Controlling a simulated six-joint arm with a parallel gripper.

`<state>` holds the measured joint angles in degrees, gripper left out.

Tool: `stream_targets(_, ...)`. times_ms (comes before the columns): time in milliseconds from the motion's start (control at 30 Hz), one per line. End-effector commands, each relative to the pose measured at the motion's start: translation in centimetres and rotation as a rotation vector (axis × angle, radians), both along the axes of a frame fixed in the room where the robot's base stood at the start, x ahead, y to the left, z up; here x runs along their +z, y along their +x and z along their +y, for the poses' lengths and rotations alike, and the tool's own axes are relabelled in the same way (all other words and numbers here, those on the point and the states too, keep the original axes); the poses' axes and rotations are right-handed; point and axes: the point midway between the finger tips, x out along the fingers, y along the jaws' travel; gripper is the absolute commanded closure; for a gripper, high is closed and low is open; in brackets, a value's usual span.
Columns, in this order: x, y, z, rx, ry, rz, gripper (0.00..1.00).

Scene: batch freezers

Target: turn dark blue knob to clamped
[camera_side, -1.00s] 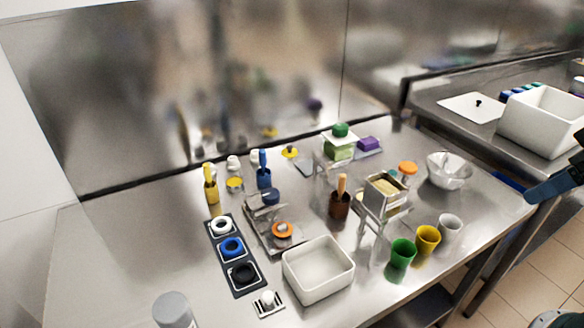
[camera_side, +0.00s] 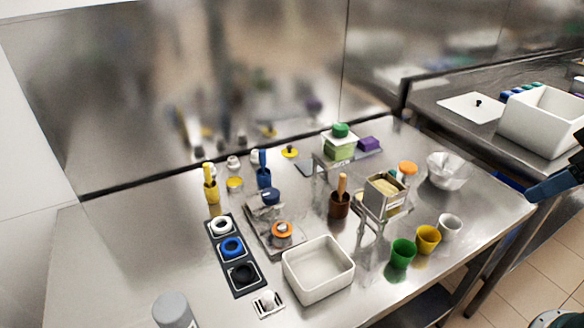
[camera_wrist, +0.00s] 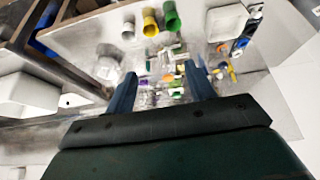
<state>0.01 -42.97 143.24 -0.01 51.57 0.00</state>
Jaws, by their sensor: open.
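The dark blue knob (camera_side: 271,196) sits on the back part of a metal fixture (camera_side: 262,216) near the middle of the bench in the side view. An orange knob (camera_side: 281,229) is on the front part of the same fixture. The knob's exact setting is too small to read. My gripper (camera_wrist: 160,70) shows its two blue fingers spread apart and empty in the wrist view. A blue part of my arm's end shows at the right edge of the side view, far from the knob. I cannot pick out the dark blue knob in the wrist view.
A white bin (camera_side: 318,270) stands in front of the fixture. A dark strip with rings (camera_side: 246,289) lies left of it. Blue (camera_side: 264,178) and yellow (camera_side: 211,191) holders with handles stand behind. A brown holder (camera_side: 339,206) and several cups are right. The bench's left end is clear.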

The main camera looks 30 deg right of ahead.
Motion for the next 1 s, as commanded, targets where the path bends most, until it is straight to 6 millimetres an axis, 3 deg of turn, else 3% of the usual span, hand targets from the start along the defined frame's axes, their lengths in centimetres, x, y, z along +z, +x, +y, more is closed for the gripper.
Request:
stream_targets(33,0.0,0.0,0.0,-0.001,0.0,0.0,0.56)
stream_targets(267,0.4,1.2,0.1,-0.042,0.019,0.01,1.0)
stream_targets(667,1.4,8.2,1.3,-0.294,0.109,0.046,1.0)
stream_targets(1000,0.4,15.3,4.4,-0.547,0.169,0.052,1.0)
